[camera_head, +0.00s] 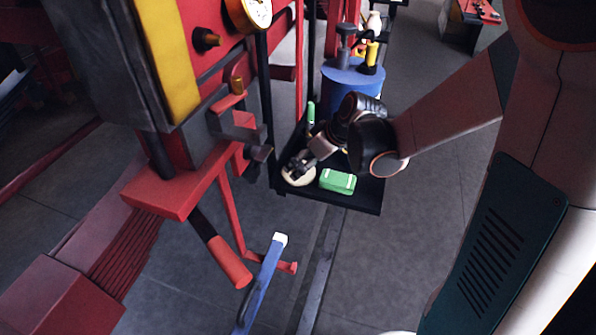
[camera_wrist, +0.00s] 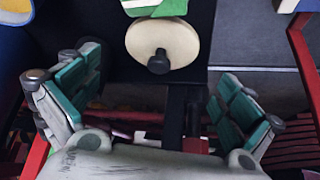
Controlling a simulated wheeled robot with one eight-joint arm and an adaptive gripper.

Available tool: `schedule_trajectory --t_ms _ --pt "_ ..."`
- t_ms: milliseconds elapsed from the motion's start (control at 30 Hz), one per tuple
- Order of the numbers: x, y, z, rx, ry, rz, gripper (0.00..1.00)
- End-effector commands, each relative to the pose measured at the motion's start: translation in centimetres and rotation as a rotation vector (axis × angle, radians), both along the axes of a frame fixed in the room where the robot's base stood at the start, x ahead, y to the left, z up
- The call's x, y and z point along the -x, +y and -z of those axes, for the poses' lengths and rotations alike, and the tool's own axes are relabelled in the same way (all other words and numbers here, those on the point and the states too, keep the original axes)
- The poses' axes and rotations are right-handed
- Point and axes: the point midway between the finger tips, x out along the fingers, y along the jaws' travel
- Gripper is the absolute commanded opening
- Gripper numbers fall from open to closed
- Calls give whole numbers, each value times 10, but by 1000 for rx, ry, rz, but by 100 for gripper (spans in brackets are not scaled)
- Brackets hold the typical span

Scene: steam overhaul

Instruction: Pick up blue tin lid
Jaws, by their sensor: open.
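A cream round lid (camera_wrist: 184,40) with a dark knob (camera_wrist: 159,62) lies flat on a black surface in the wrist view. It also shows in the head view (camera_head: 299,181), partly covered by dark parts near my gripper. I see no lid that is itself blue; I cannot tell whether this cream one belongs to a blue tin. My gripper (camera_wrist: 158,88) is open and empty, its two green-padded fingers apart on either side of the lid's lower edge in the wrist view. In the head view my gripper (camera_head: 309,157) is above the lid, its fingers unclear.
A green box (camera_head: 338,181) sits right of the lid on the black tray (camera_head: 340,202). A green item (camera_head: 311,113) stands behind. A blue drum (camera_head: 350,85) with several things on top is beyond.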

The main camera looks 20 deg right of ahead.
Motion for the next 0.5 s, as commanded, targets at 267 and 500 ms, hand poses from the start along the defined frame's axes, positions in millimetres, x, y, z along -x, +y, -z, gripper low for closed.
schedule_trajectory --t_ms 267,500 --pt "-17 10 36 0 0 -1 100" --pt "-18 11 38 -1 0 -1 100"
